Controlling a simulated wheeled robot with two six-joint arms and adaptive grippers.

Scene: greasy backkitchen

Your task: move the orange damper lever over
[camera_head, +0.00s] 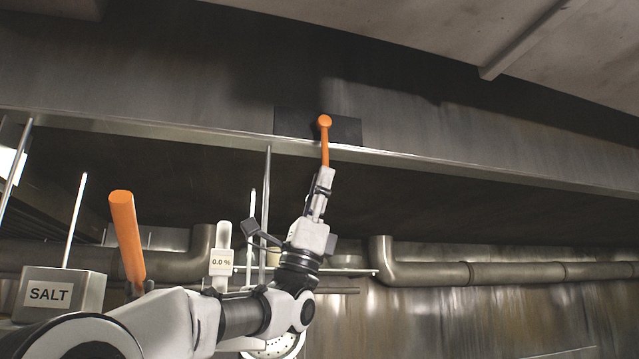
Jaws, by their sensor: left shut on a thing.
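The orange damper lever (325,143) hangs down from a dark plate (348,128) on the front of the metal hood. Its round orange hub is at the top and the rod points nearly straight down. My left gripper (323,178) reaches up from below and is shut on the lower end of the lever. The fingers hide the lever's tip. My right gripper is not in view.
The hood's metal lip (440,161) runs across just behind the lever. A thick orange handle (126,238) stands at the left, near a metal box labelled SALT (60,292). Pipes (510,273) run along the back wall.

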